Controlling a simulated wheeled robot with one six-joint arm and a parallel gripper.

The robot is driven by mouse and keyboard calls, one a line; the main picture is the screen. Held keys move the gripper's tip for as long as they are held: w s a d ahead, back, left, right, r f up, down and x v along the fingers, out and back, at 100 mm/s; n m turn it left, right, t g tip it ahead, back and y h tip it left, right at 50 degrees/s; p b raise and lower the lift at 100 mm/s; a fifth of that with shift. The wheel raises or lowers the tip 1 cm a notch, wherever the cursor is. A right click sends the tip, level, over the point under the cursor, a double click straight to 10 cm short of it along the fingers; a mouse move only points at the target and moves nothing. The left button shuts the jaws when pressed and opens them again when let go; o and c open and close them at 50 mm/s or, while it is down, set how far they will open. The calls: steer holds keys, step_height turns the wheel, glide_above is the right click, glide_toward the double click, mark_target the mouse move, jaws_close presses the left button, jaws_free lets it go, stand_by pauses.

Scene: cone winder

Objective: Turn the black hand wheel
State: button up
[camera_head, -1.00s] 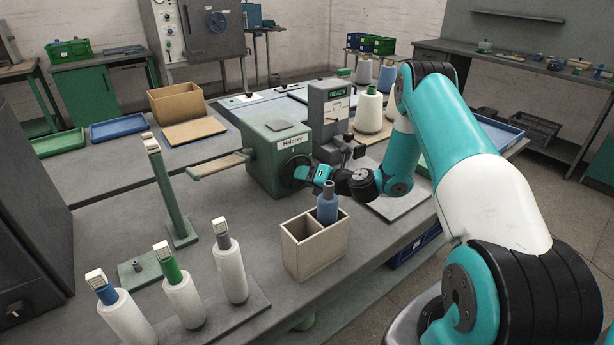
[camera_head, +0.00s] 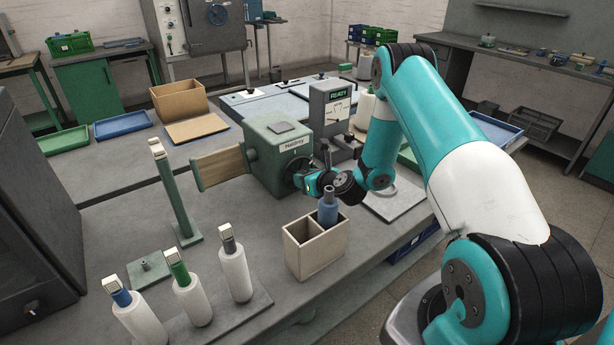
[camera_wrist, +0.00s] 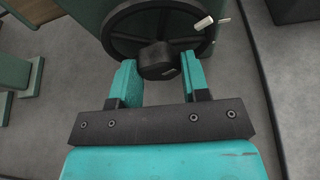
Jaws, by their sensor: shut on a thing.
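The black hand wheel (camera_head: 295,171) sits on the front face of the green Haldrey box (camera_head: 266,151). In the wrist view the wheel (camera_wrist: 146,25) shows its round rim, with a small pale piece at its upper right. My gripper (camera_head: 305,182) is at the wheel. My gripper partly hides the wheel in the head view.
A two-part beige bin (camera_head: 316,249) with a blue bobbin (camera_head: 327,207) stands just below my gripper. The grey READY unit (camera_head: 330,112) stands right behind the box. White bobbins (camera_head: 236,274) and a green post (camera_head: 175,195) stand at the front left.

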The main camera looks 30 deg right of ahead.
steer(key=shift+n+h, duration=0.3)
steer(key=shift+n, duration=0.1)
steer(key=o, duration=0.9)
steer(key=shift+r, duration=0.1)
step_height(320, 180, up, 20)
steer(key=shift+f+p, duration=0.1)
steer(key=shift+p, duration=0.2)
steer(key=shift+a, duration=0.15)
